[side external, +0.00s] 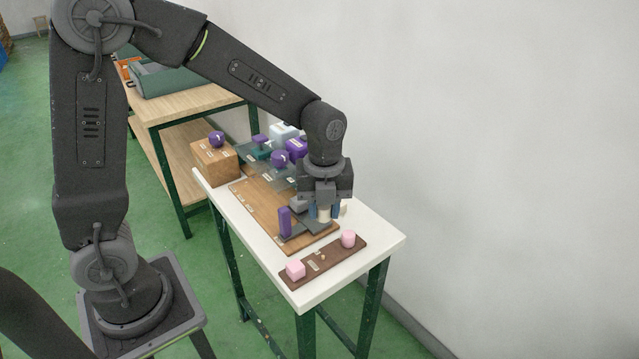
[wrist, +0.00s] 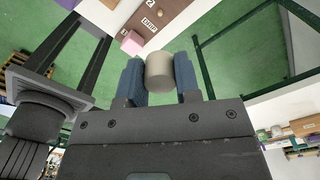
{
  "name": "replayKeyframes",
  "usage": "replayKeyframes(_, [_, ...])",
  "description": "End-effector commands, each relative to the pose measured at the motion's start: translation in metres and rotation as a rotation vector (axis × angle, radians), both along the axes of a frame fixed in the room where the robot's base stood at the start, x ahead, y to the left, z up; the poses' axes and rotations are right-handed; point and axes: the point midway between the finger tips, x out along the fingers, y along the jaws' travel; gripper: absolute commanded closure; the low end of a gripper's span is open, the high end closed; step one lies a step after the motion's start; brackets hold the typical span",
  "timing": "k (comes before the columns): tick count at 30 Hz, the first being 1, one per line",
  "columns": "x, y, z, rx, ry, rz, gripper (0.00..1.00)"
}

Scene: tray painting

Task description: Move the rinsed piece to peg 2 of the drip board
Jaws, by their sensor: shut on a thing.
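My gripper (side external: 324,212) is shut on a beige cylinder (wrist: 159,72), which sits between the blue fingertips in the wrist view. In the side view the gripper points down over the right part of the table, behind the drip board, and mostly hides the piece. The dark brown drip board (side external: 328,262) lies along the table's near end. A pink cube (side external: 295,269) is at its left end and a pink cylinder (side external: 348,239) at its right end. Between them are small pale labels and a bare-looking middle. The wrist view shows part of the board (wrist: 176,14) and the pink cube (wrist: 132,42).
A purple upright block (side external: 285,222) stands on the wooden board (side external: 262,212) left of my gripper. Grey trays, purple-topped pieces and a wooden block (side external: 215,160) fill the far end. White table (side external: 385,240) shows bare at right. A wall runs along the right.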

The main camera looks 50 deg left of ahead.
Motion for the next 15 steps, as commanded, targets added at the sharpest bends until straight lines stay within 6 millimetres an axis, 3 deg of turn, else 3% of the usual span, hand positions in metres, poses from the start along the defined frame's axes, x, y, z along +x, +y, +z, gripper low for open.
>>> replayKeyframes(6, [-0.001,0.000,-0.045,0.001,0.004,0.002,0.92])
replayKeyframes(15, [0.000,0.001,-0.068,0.000,0.000,0.003,0.92])
